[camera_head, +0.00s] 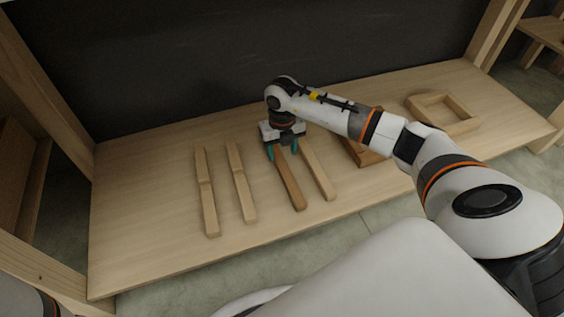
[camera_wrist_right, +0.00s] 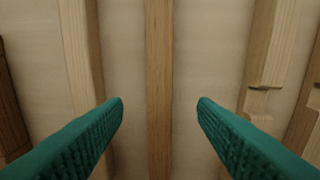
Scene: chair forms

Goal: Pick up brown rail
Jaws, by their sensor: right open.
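The brown rail (camera_head: 290,184) lies on the wooden bench top, darker than the pale pieces beside it. My right gripper (camera_head: 285,153) is over the rail's far end, with its green fingers pointing down. In the right wrist view the brown rail (camera_wrist_right: 159,90) runs straight up the middle. The green fingers (camera_wrist_right: 160,104) are open, one on each side of it, with a gap to the rail on both sides. No piece is between the fingers in a grip. My left gripper is not in view.
A pale rail (camera_head: 318,172) lies close to the right of the brown rail. Two pale notched pieces (camera_head: 206,190) (camera_head: 241,181) lie to the left. A brown block (camera_head: 362,152) is partly behind my right arm. A pale frame (camera_head: 443,114) lies at the right. The bench's left part is clear.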

